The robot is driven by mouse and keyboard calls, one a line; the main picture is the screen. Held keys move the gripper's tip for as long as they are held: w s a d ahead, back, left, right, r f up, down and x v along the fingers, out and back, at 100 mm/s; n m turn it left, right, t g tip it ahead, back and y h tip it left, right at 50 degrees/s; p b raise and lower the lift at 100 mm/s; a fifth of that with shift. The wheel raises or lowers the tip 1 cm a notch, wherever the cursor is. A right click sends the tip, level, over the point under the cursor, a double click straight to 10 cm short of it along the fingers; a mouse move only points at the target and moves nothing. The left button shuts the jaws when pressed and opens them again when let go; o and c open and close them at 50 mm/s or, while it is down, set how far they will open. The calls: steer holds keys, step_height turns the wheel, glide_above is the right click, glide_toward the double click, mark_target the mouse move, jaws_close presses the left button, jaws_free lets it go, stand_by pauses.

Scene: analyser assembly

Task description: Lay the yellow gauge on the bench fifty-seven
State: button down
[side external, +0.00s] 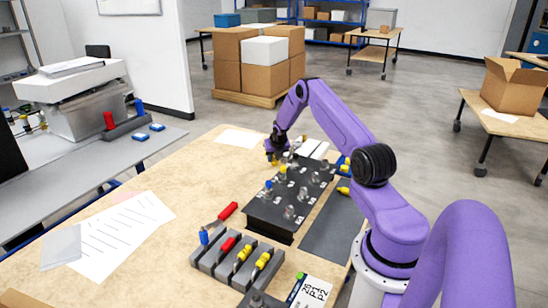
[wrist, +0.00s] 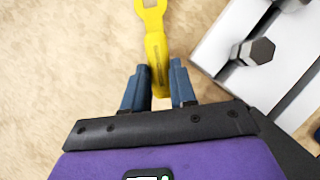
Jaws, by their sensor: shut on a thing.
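The yellow gauge (wrist: 155,45) is a flat bar with an open forked head. It points away from my gripper (wrist: 160,72) in the wrist view. The two blue fingers are shut on its near end, one on each side. In the side external view my gripper (side external: 274,153) is at the far part of the light wooden bench (side external: 165,180), beyond the black block (side external: 262,212). Only a small bit of yellow shows at the fingers there. The bench surface lies below the gauge in the wrist view; I cannot tell whether they touch.
A pale plate with bolts (wrist: 256,50) lies close to the right of the gauge. The black block carries several knobs. A grey rack (side external: 236,262) with red and yellow handled tools and paper sheets (side external: 125,235) lie nearer. Bench left of my gripper is clear.

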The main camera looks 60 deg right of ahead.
steer(key=shift+f, duration=0.35)
steer(key=c, duration=0.8)
jaws_free()
steer(key=shift+s, duration=0.1)
steer(key=v, duration=1.7)
steer(key=shift+a+r, duration=0.15)
steer(key=shift+r, duration=0.05)
